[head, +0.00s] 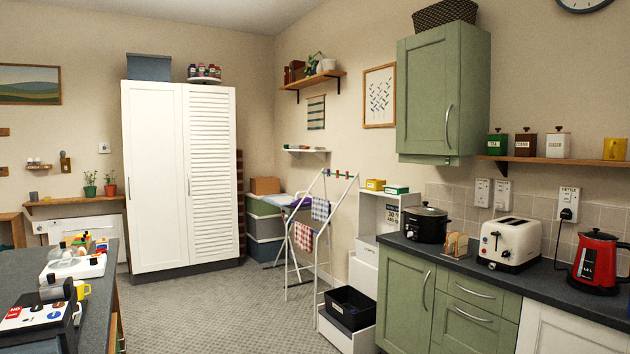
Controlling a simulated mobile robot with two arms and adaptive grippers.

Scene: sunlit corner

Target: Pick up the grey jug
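I cannot clearly make out a grey jug in the head view. A small grey vessel (33,196) stands at the left end of the low wooden wall shelf (75,201), left of two potted plants; it is too small to tell whether it is a jug. Neither of my grippers is in view.
A dark island worktop (97,290) at the lower left holds a yellow mug (81,290) and trays. A white clothes airer (325,240) stands mid-room. A red kettle (597,262) and a toaster (510,243) stand on the right counter. The carpet (215,305) between is clear.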

